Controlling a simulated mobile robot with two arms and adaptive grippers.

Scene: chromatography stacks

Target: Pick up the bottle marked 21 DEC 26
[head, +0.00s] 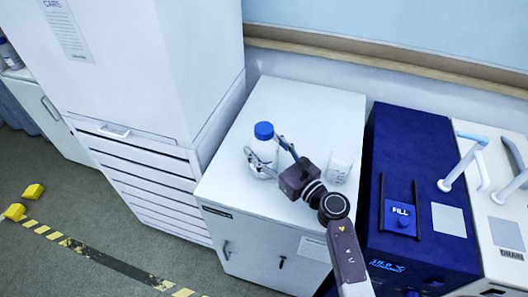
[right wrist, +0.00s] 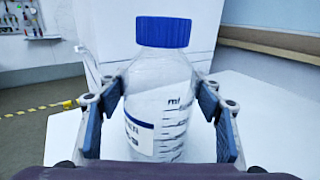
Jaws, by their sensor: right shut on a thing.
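A clear bottle with a blue cap (head: 264,148) stands upright on the white cabinet top (head: 310,105) in the head view. In the right wrist view the bottle (right wrist: 160,95) fills the middle, with a ml scale and part of a label turned to the left; the date on it cannot be read. My right gripper (head: 268,160) is around the bottle's body, shut on it, with a finger pad (right wrist: 225,125) at each side. Whether the bottle's base touches the cabinet top is not clear. My left gripper is not in view.
A clear glass beaker (head: 340,166) stands right of the bottle, close to my right gripper. A tall white cabinet (head: 190,60) rises at the left. A blue machine (head: 415,150) with a FILL panel stands at the right. The back of the cabinet top is clear.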

